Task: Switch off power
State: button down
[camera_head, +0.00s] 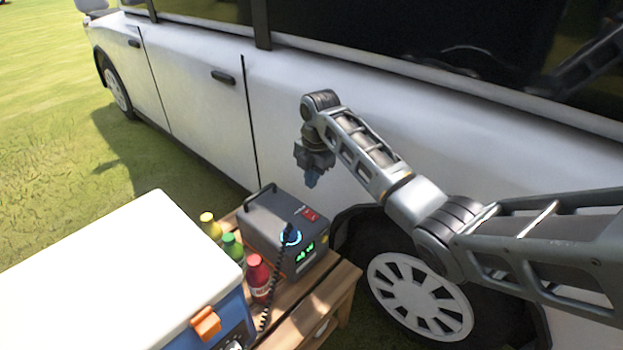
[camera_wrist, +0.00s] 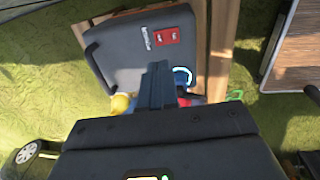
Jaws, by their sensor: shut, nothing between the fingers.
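A dark grey power box (camera_head: 272,222) with a carry handle stands on a wooden bench. Its top bears a red switch panel (camera_head: 308,214), and its front has a blue-lit ring with a cable plugged in and green lit digits. In the wrist view the power box (camera_wrist: 130,50) lies below my gripper, with the red switch panel (camera_wrist: 167,37) beyond the fingertips. My gripper (camera_head: 312,180) hangs above the box, pointing down, apart from it. Its fingers (camera_wrist: 157,68) are shut and empty. In the wrist view they partly cover the box's top near the blue ring (camera_wrist: 182,76).
Yellow, green and red bottles (camera_head: 259,275) stand between the box and a white-lidded blue cooler (camera_head: 130,270). The wooden bench (camera_head: 315,310) carries the box. A white van (camera_head: 200,90) stands close behind the box and my arm. Open grass lies at the left.

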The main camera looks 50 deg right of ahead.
aim_at(308, 213)
jog(key=f, duration=0.3)
jog(key=f+b, duration=0.1)
jog(key=f, duration=0.3)
jog(key=w+f+b, duration=0.1)
jog(key=f, duration=0.2)
jog(key=shift+w+f, duration=0.1)
jog(key=shift+f, duration=0.2)
jog(key=shift+w+a+f, duration=0.1)
jog(key=shift+f, duration=0.15)
jog(key=shift+s+r, duration=0.1)
jog(key=shift+s, duration=0.1)
jog(key=shift+s+r+p, duration=0.15)
jog(key=shift+s+p, duration=0.45)
jog(key=shift+p, duration=0.4)
